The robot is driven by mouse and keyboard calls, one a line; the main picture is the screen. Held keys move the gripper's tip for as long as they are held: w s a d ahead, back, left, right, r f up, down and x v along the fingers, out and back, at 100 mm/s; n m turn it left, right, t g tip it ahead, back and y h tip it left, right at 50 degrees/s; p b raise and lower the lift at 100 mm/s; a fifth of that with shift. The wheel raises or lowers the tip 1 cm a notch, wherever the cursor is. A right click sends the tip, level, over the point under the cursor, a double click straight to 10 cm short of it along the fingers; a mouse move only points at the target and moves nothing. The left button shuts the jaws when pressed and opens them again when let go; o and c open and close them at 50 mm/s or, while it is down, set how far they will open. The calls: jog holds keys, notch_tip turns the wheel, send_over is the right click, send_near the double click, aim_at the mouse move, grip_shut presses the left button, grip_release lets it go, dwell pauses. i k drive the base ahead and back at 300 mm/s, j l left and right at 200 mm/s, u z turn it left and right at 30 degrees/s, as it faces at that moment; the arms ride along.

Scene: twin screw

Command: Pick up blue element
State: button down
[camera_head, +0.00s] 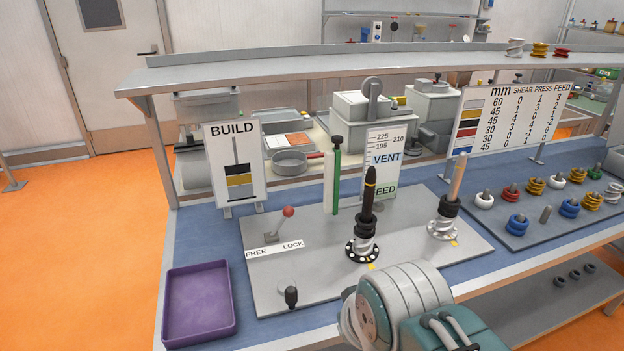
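Two blue ring-like elements are on pegs on the grey peg board (548,237) at the right. The nearer blue element (517,225) is in the front row at the left end. The second blue element (569,208) is in the same row, farther right. A bare peg (546,214) stands between them. My arm's rounded teal and grey links show at the bottom centre, to the left of the peg board. The fingers of my gripper are not visible, so its opening and any contact are hidden.
White, red, gold and green elements share the peg board. A grey plate (320,270) carries two upright shafts, a red-knobbed lever (288,211) and signs. A purple tray (200,305) is at the left. An overhead shelf (270,72) spans the bench.

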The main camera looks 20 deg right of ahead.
aim_at(515, 228)
jog(key=z, duration=1.75)
jog(key=i+l+u, duration=0.15)
jog(key=u, duration=0.25)
jog(key=i+l+u, duration=0.1)
jog(key=u, duration=0.3)
jog(key=i+l, duration=0.15)
jog(key=l, duration=0.2)
jog(key=i+l+u, duration=0.15)
jog(key=l, duration=0.25)
jog(key=i+l, duration=0.1)
jog(key=l, duration=0.3)
jog(key=i+l+u, duration=0.1)
jog(key=l, duration=0.25)
jog(key=i+l+u, duration=0.1)
jog(key=l, duration=0.3)
